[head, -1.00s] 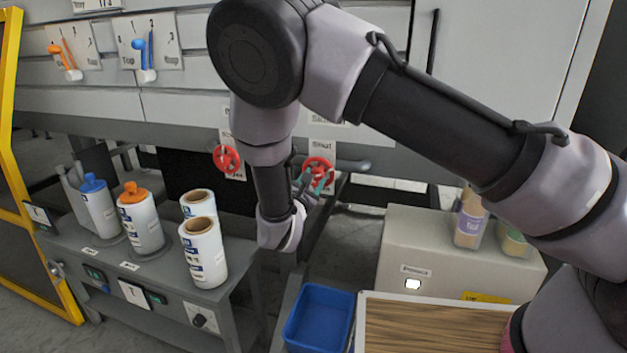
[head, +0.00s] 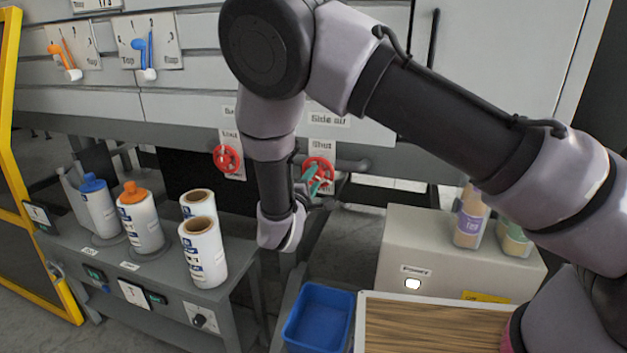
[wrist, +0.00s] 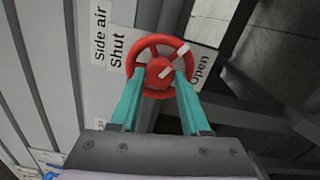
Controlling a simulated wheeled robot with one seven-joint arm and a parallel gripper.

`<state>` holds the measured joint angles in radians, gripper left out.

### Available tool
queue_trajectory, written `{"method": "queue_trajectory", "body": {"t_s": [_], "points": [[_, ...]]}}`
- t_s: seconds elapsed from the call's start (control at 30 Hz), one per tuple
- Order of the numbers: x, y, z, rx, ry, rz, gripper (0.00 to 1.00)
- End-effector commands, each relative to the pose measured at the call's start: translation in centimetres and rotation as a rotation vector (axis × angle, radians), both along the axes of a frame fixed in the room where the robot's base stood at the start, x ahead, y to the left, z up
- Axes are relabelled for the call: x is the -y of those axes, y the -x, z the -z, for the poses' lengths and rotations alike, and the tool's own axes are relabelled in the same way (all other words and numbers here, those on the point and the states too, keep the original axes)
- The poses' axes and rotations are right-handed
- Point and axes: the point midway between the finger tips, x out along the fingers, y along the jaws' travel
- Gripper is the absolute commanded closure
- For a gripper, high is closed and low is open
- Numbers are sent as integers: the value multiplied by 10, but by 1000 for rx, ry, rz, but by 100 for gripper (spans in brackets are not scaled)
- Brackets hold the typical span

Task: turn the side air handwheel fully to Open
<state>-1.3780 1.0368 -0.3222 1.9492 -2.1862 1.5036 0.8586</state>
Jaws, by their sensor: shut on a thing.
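The side air handwheel (head: 319,168) is a red spoked wheel on the machine's front, and it shows large in the wrist view (wrist: 160,66). Its white label plate (wrist: 113,40) reads "Side air" and "Shut" at one side and "Open" at the other. A pale mark on the wheel lies on the side towards "Open". My gripper (wrist: 157,82) has teal fingers that reach over the wheel and are shut on it. In the head view my gripper (head: 313,180) is at the wheel, partly covering it.
A second red handwheel (head: 227,158) is to the left, close to my arm. A grey bench (head: 165,262) with several bottles and rolls stands at the left. A blue bin (head: 318,318) and a beige box (head: 400,250) are below and to the right.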

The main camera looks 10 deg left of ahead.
Motion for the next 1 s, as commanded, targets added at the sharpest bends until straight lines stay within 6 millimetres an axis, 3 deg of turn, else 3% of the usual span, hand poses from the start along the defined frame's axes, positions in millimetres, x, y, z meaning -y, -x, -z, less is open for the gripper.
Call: {"method": "queue_trajectory", "body": {"t_s": [1.0], "points": [[-1, 2, 2, 121, -895, -1, 100]]}}
